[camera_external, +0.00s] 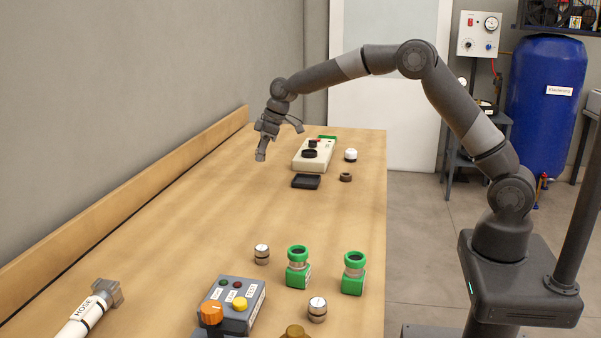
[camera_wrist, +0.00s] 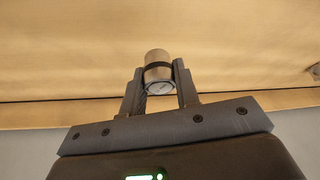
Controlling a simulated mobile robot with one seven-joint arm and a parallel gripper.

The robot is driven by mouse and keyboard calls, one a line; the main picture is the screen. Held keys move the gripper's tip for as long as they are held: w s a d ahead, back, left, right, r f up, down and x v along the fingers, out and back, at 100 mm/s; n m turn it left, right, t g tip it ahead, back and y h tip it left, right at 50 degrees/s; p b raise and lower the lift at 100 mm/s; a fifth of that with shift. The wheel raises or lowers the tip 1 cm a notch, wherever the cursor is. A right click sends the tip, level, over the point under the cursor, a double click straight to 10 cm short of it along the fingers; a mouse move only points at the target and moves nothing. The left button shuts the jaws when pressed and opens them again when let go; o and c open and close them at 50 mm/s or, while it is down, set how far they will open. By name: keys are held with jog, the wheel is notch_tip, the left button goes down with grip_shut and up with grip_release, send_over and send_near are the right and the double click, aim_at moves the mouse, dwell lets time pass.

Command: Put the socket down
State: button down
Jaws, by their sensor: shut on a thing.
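My gripper (camera_external: 262,154) is shut over the far left part of the bench, near the wall. In the wrist view my gripper's two fingers (camera_wrist: 159,82) close on the sides of the socket (camera_wrist: 157,58), a small metallic cylinder with a dark band. The socket sticks out past the fingertips, and its near end face is pale. The wooden bench top (camera_external: 215,205) lies beyond it. In the external view the held socket is too small to tell apart from the fingers. I cannot tell how high it is above the bench.
A pale box with dark parts (camera_external: 325,152), a black tray (camera_external: 306,181), a white-topped knob (camera_external: 350,155) and a dark ring (camera_external: 346,177) stand right of my gripper. Green holders (camera_external: 298,275), metal cylinders (camera_external: 262,254) and a control box (camera_external: 238,303) stand nearer. The bench middle is clear.

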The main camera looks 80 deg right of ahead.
jog(key=w+a+n, duration=0.2)
jog(key=a+n, duration=0.1)
jog(key=a, duration=1.7)
jog(key=n+g+y, duration=0.1)
jog(key=n+y, duration=0.1)
send_over(190, 287)
jog(key=s+d, duration=0.1)
jog(key=d, duration=0.1)
jog(key=f, duration=0.6)
jog(key=shift+a+f, duration=0.2)
jog(key=shift+f, duration=0.05)
jog(key=shift+a+f, duration=0.3)
jog(key=shift+f, duration=1.85)
jog(key=shift+f, duration=0.2)
jog(key=c, duration=1.1)
grip_release()
